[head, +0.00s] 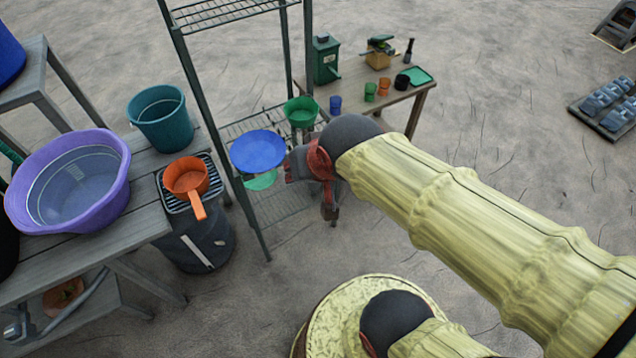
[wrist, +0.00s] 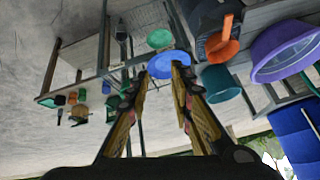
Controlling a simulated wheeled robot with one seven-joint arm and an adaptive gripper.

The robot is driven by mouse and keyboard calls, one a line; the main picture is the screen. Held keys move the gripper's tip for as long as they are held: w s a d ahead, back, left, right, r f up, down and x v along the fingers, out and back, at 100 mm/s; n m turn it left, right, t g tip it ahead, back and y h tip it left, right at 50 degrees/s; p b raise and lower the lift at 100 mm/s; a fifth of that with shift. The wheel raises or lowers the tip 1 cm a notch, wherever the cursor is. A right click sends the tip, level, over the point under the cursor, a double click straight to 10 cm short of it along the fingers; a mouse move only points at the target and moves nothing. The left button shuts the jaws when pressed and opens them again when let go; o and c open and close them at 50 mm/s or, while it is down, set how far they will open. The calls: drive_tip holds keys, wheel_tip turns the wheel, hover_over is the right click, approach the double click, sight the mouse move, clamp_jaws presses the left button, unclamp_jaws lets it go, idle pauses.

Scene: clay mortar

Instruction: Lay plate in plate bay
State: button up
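A round blue plate (head: 257,150) is at the front left of the tall green wire rack, at about its middle shelf. It also shows beyond my fingertips in the wrist view (wrist: 166,64). My gripper (head: 310,185) is just right of the plate in the head view. Its two fingers (wrist: 160,72) are spread with a gap between the tips, and the right tip overlaps the plate's edge in the picture. Whether they touch is unclear. A green dish (head: 261,180) shows lower in the rack. I cannot tell which spot is the plate bay.
The wire rack's post (head: 205,105) stands close to the plate. A green bowl (head: 301,111) is on the rack. A table at left holds a purple basin (head: 50,210) and teal bucket (head: 161,117). An orange pan (head: 187,179) sits on a grill. Cups stand on the back table (head: 408,96).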

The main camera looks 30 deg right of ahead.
drive_tip(key=s+r+n+g, duration=0.1)
drive_tip(key=s+r+n, duration=0.2)
drive_tip(key=s, duration=0.4)
drive_tip(key=shift+r, duration=0.15)
drive_tip(key=shift+o, duration=0.4)
